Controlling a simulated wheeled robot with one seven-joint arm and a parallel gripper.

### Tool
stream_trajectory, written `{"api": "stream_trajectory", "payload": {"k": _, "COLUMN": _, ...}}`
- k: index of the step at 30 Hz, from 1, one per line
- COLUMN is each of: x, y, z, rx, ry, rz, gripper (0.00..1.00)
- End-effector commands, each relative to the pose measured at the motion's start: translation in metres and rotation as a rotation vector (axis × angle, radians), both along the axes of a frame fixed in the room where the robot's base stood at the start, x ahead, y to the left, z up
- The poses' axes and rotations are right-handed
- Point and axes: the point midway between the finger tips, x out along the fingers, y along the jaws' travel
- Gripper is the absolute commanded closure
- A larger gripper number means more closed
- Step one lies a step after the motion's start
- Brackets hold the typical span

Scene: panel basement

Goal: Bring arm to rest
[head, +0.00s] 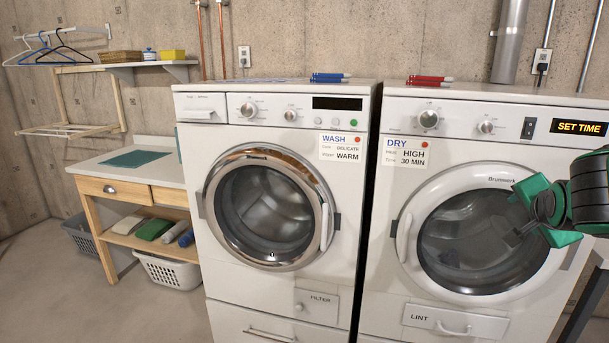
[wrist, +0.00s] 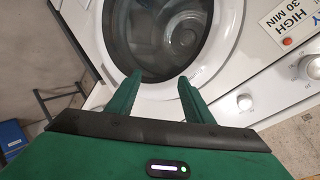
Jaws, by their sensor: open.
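My gripper (head: 528,212) is green and black and reaches in from the right in the head view, in front of the dryer door (head: 475,240). Its two green fingers stand apart and empty in the wrist view (wrist: 160,90). The dryer (head: 400,118) is white, with a round door that looks shut and a panel reading SET TIME. The wrist view shows the dryer's round door glass (wrist: 175,38) beyond the fingertips. I cannot tell the exact gap between the fingers and the door.
The washer (head: 190,112) stands left of the dryer, its round door shut. Blue markers (head: 328,77) and red markers (head: 428,79) lie on top of the machines. A wooden table (head: 140,195) with a white basket (head: 170,270) beneath stands at the left. Floor is clear at front left.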

Motion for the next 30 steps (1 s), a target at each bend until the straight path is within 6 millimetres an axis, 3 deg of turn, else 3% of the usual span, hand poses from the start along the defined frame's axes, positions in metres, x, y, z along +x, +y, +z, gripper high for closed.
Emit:
{"api": "stream_trajectory", "payload": {"k": 3, "x": -0.047, "y": 0.000, "z": -0.040, "rx": -0.028, "ry": 0.251, "rz": 0.060, "gripper": 0.53}}
{"api": "stream_trajectory", "payload": {"k": 9, "x": -0.136, "y": 0.020, "z": -0.095, "rx": -0.025, "ry": 0.650, "rz": 0.260, "gripper": 0.53}}
{"api": "stream_trajectory", "payload": {"k": 15, "x": -0.223, "y": 0.054, "z": -0.124, "rx": 0.035, "ry": 0.950, "rz": 0.532, "gripper": 0.53}}
{"api": "stream_trajectory", "payload": {"k": 18, "x": -0.253, "y": 0.069, "z": -0.129, "rx": 0.068, "ry": 1.034, "rz": 0.648, "gripper": 0.53}}
{"api": "stream_trajectory", "payload": {"k": 23, "x": -0.278, "y": 0.082, "z": -0.130, "rx": 0.099, "ry": 1.098, "rz": 0.751, "gripper": 0.53}}
{"api": "stream_trajectory", "payload": {"k": 30, "x": -0.282, "y": 0.084, "z": -0.130, "rx": 0.103, "ry": 1.106, "rz": 0.768, "gripper": 0.53}}
